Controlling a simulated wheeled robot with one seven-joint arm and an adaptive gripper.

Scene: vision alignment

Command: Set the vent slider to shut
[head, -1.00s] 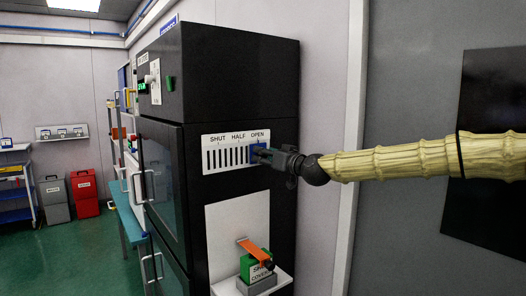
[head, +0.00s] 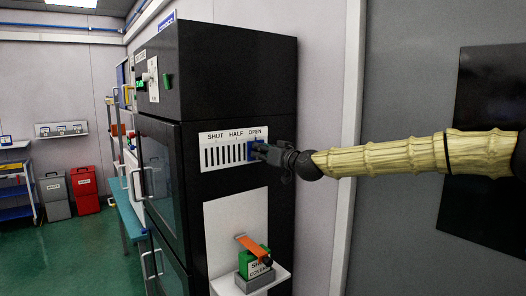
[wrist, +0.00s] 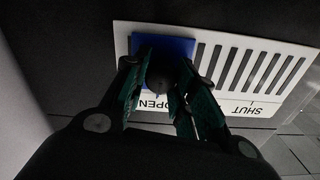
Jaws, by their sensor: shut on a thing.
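The vent plate (head: 224,164) is a white panel with dark slots on the side of the black cabinet, marked SHUT, HALF and OPEN from left to right. The blue slider (head: 251,146) sits at the right end, under OPEN. It also shows in the wrist view (wrist: 183,43), by the OPEN label. My gripper (head: 262,151) reaches in from the right. In the wrist view its two fingers (wrist: 160,85) are closed around the slider's dark round knob (wrist: 161,72). The fingers and wrist hide part of the slider in the head view.
The black cabinet (head: 235,70) has doors with handles on its left face. Below the vent, a green block (head: 252,258) with an orange lever (head: 254,247) stands on a white shelf. A grey wall is close on the right. Open green floor lies at the left.

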